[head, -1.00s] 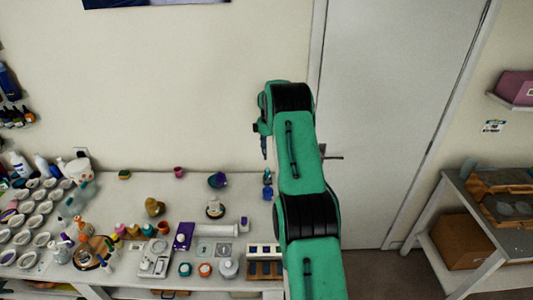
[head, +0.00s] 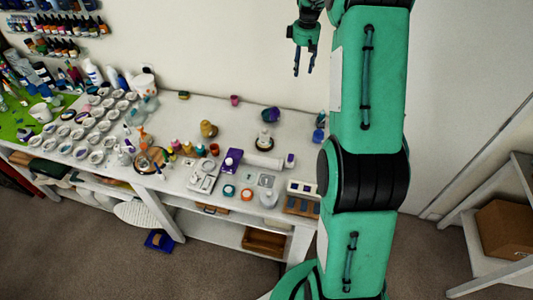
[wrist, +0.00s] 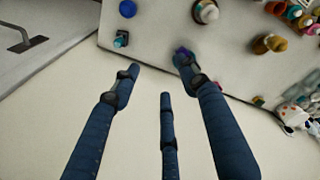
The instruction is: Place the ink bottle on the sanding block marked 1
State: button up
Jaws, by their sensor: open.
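My gripper (head: 303,72) is open and empty, high above the back of the worktable (head: 225,107), with its fingers pointing down. In the wrist view its blue fingers (wrist: 160,85) are spread with nothing between them. I cannot tell for sure which item is the ink bottle. A small blue bottle-like item (head: 318,135) stands at the table's right end beside my arm; a blue item also shows in the wrist view (wrist: 121,39). A small green-and-yellow block (head: 184,95) lies at the back edge and may be a sanding block. No number is readable.
A dark purple-blue rounded item (head: 270,115) and a white bottle on a dark base (head: 264,140) stand near the back. Several white cups (head: 95,157) crowd the left. Some back table surface is bare.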

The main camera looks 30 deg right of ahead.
jog(key=s+a+r+m+t, duration=0.1)
jog(key=s+a+r, duration=0.5)
jog(key=a, duration=0.3)
jog(key=s+a+r, duration=0.6)
jog(key=a, duration=0.3)
jog(key=s+a+r+m+t, duration=0.1)
jog(key=s+a+r, duration=0.5)
jog(key=a, duration=0.3)
jog(key=s+a+f, duration=0.1)
jog(key=s+a, duration=0.4)
jog(key=s, duration=0.3)
jog(key=s+a+f+m+t, duration=0.1)
jog(key=s+a, duration=0.4)
jog(key=s, duration=0.3)
jog(key=s+a+f+m+t, duration=0.1)
jog(key=s+a+f, duration=0.1)
jog(key=s+a, duration=0.3)
jog(key=s, duration=0.4)
jog(key=shift+y, duration=0.3)
jog(key=shift+f, duration=0.25)
notch_tip(320, 180, down, 14)
jog(key=b, duration=1.4)
jog(key=shift+r, duration=0.15)
